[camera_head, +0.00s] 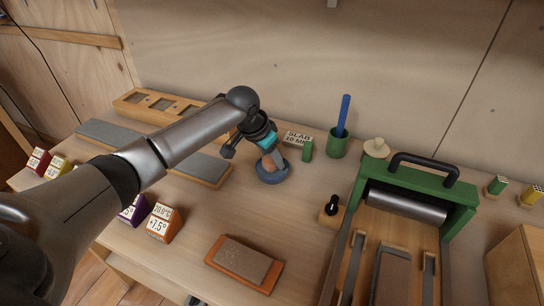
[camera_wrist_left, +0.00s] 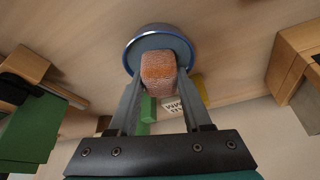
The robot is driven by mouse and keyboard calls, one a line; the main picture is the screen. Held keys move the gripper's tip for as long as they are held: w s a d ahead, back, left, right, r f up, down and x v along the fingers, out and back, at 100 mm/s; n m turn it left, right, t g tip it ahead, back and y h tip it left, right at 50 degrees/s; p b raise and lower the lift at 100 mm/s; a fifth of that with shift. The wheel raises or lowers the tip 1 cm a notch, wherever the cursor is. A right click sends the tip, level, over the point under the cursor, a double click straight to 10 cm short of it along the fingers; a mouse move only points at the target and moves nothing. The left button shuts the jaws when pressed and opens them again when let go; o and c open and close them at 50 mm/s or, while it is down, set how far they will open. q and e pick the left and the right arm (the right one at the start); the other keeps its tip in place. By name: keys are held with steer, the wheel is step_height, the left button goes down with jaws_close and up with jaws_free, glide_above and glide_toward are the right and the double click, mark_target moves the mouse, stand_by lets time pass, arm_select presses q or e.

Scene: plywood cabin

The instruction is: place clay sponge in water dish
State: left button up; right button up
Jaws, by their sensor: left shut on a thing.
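The clay sponge (camera_head: 267,163) is a small orange-brown block. My left gripper (camera_head: 273,160) is shut on it, with a finger on each side of the sponge in the left wrist view (camera_wrist_left: 158,78). The water dish (camera_head: 272,178) is a round blue bowl on the table. In the head view the sponge shows within the dish's outline; in the wrist view it overlaps the near part of the dish (camera_wrist_left: 160,40). I cannot tell whether the sponge touches the dish floor. My right gripper is not in view.
A green cup with a blue stick (camera_head: 337,146) and a small green block (camera_head: 307,150) stand behind the dish. A green-framed roller press (camera_head: 420,190) is at right. An orange-edged slab (camera_head: 245,263) lies in front. Bare table surrounds the dish's front side.

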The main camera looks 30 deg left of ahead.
arm_select(q)
steer(key=o, duration=1.2)
steer(key=p+v, duration=0.3)
steer(key=v, duration=0.9)
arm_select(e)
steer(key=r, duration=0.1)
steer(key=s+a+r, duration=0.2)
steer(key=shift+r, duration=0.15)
arm_select(q)
steer(key=shift+r, duration=0.15)
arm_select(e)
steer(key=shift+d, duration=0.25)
